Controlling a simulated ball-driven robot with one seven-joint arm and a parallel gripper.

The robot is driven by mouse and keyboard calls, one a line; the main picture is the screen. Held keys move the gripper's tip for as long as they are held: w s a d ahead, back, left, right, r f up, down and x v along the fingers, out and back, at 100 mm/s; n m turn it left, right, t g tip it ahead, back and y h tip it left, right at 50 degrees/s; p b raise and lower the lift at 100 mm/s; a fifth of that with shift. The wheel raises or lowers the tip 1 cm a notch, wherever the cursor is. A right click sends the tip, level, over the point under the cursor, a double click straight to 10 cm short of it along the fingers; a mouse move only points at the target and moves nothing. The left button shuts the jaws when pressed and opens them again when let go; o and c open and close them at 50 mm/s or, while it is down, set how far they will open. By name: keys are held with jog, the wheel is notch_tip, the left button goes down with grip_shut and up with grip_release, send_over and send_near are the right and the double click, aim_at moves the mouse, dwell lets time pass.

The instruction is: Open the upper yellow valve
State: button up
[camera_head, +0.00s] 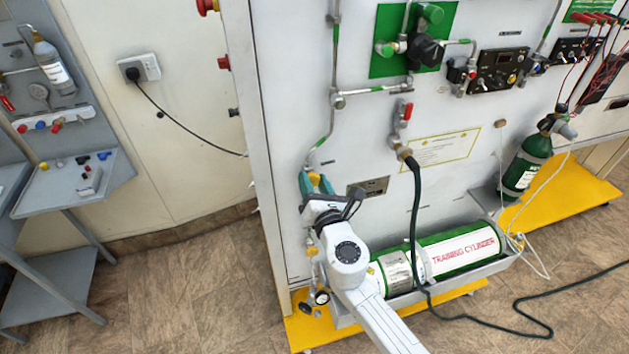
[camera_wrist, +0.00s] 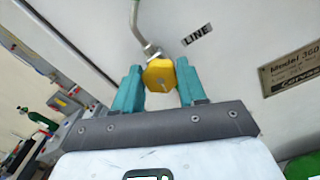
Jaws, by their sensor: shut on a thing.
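The yellow valve (camera_wrist: 159,76) shows in the wrist view at the lower end of a thin metal pipe (camera_wrist: 137,17) on the white panel. My gripper (camera_wrist: 158,80) has teal fingers, one on each side of the yellow valve, and is shut on it. In the head view my gripper (camera_head: 316,184) is at the lower left part of the panel (camera_head: 290,110), below the pipe. A "LINE" label (camera_wrist: 197,34) is to the right of the pipe in the wrist view.
A green training cylinder (camera_head: 460,248) lies in a tray low to the right of my arm. A dark hose (camera_head: 416,215) hangs from a red-handled valve (camera_head: 404,113). A yellow base (camera_head: 310,333) and gauge (camera_head: 322,297) are below. Open floor (camera_head: 190,270) is left.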

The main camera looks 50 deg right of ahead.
jog(key=shift+a+f+n, duration=0.1)
jog(key=shift+f+n, duration=0.05)
jog(key=shift+n, duration=0.75)
jog(key=o, duration=1.1)
jog(key=shift+c, duration=0.2)
jog(key=b+v, duration=0.1)
jog(key=v, duration=0.9)
jog(key=shift+s+a+b, duration=0.25)
jog(key=shift+s+b, duration=0.05)
